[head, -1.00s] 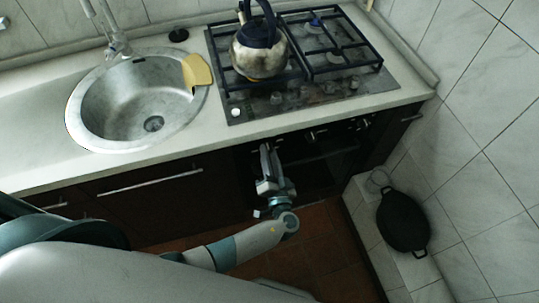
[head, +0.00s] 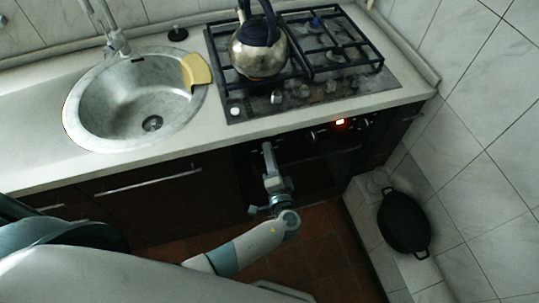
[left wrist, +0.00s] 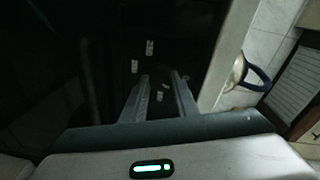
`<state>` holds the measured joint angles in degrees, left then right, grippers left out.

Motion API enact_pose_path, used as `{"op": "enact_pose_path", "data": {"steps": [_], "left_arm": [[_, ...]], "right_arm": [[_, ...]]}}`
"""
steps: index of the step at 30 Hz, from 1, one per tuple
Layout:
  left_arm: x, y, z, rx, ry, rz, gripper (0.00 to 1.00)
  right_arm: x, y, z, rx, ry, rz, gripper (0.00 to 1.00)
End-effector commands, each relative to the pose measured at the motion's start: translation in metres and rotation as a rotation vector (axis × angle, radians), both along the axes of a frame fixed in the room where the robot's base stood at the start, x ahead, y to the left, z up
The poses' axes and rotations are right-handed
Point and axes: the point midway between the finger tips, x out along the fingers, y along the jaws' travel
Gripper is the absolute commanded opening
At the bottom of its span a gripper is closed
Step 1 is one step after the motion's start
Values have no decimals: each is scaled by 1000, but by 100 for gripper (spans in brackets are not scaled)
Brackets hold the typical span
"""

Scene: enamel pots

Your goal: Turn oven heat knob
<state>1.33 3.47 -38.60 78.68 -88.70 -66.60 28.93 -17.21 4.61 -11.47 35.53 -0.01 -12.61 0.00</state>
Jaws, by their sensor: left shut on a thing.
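The dark oven front (head: 318,168) is under the counter below the gas hob. Its control panel (head: 325,132) now has a lit orange-red display (head: 340,122). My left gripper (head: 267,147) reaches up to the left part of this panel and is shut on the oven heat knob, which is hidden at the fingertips. In the left wrist view my two fingers (left wrist: 163,85) point at the dark panel, with small white markings around them. My right gripper is not in view.
A metal kettle (head: 258,58) stands on the hob (head: 338,97). A round sink (head: 125,112) with a yellow thing (head: 196,69) on its rim is to the left. A black pan (head: 403,222) is on the tiled ledge at right. The counter edge is just above my gripper.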

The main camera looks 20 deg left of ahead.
Motion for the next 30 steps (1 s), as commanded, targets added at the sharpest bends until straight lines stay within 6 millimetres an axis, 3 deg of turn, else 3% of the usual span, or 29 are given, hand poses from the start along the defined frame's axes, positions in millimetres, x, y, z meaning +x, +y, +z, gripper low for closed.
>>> {"op": "enact_pose_path", "data": {"steps": [14,15,16,30], "left_arm": [[0,-1,0,19,14,-1,4],[0,-1,0,19,14,-1,36],[0,-1,0,19,14,-1,43],[-4,-3,-1,19,14,-1,45]], "right_arm": [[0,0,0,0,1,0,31],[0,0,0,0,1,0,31],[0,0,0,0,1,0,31],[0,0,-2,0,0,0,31]]}}
